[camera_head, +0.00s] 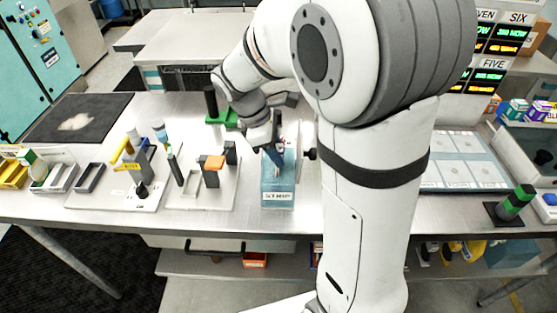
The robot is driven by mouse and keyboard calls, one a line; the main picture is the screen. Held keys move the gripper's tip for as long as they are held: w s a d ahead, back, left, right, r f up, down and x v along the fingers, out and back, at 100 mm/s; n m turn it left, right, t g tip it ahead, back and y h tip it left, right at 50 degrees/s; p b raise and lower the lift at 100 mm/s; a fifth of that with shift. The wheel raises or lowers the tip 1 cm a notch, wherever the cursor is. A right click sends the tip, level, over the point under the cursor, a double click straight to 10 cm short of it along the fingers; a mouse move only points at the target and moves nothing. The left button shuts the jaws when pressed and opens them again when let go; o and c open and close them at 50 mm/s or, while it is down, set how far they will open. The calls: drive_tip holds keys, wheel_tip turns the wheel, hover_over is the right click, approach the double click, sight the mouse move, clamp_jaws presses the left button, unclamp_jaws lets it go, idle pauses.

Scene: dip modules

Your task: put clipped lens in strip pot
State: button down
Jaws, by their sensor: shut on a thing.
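The strip pot (278,198) is a blue box with a white label on its front, standing on the metal bench at the centre. My gripper (274,151) is over the pot's far part, pointing down, with my arm coming from the right. It is shut on a small dark blue piece with a reddish spot, which I take to be the clipped lens (279,158). The piece is at or just above the pot's opening; I cannot tell whether it is inside or touching the wall. My gripper's fingers partly hide it.
Left of the pot stands a pale fixture plate (227,195) with dark posts and an orange-topped block (213,165). A green stand (222,117) is behind it. A yellow-handled fixture (126,152) is further left. A white panelled tray (463,160) lies right of my arm.

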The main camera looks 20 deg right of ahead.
drive_tip(key=shift+f, duration=1.65)
drive_tip(key=shift+s, duration=0.1)
drive_tip(key=shift+f, duration=0.2)
drive_tip(key=c, duration=1)
unclamp_jaws()
drive_tip(key=shift+r, duration=0.1)
drive_tip(key=v, duration=1.2)
drive_tip(key=shift+r, duration=0.2)
